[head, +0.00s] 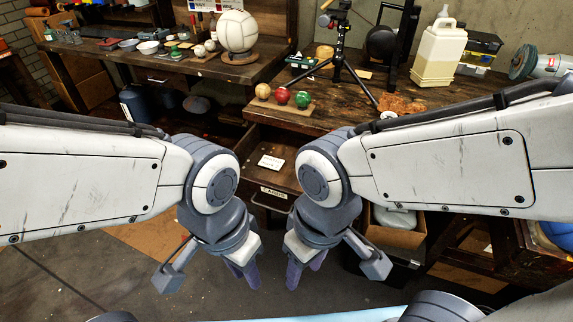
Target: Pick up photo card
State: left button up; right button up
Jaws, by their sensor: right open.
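A small white card (270,162) with dark marks lies flat in an open wooden drawer (298,178) below the workbench, and it looks like the photo card. The drawer front bears a small label that seems to read "CARDS". My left gripper (244,278) hangs in front of the drawer, below and left of the card, with nothing seen in it; its finger gap is unclear. My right gripper (304,274) is open and empty, below and right of the card. Both are apart from the card and drawer.
The workbench (340,115) above the drawer holds three small balls on a stand (283,97), a tripod (341,50) and a white jug (439,52). A large white ball (238,31) stands on the left bench. A box (396,230) sits right of the drawer.

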aim_at(270, 162)
jog(key=u, duration=0.05)
jog(key=k, duration=0.4)
jog(key=u, duration=1.3)
jog(key=i, duration=1.05)
jog(key=z, duration=0.6)
jog(key=i, duration=0.9)
jog(key=z, duration=0.6)
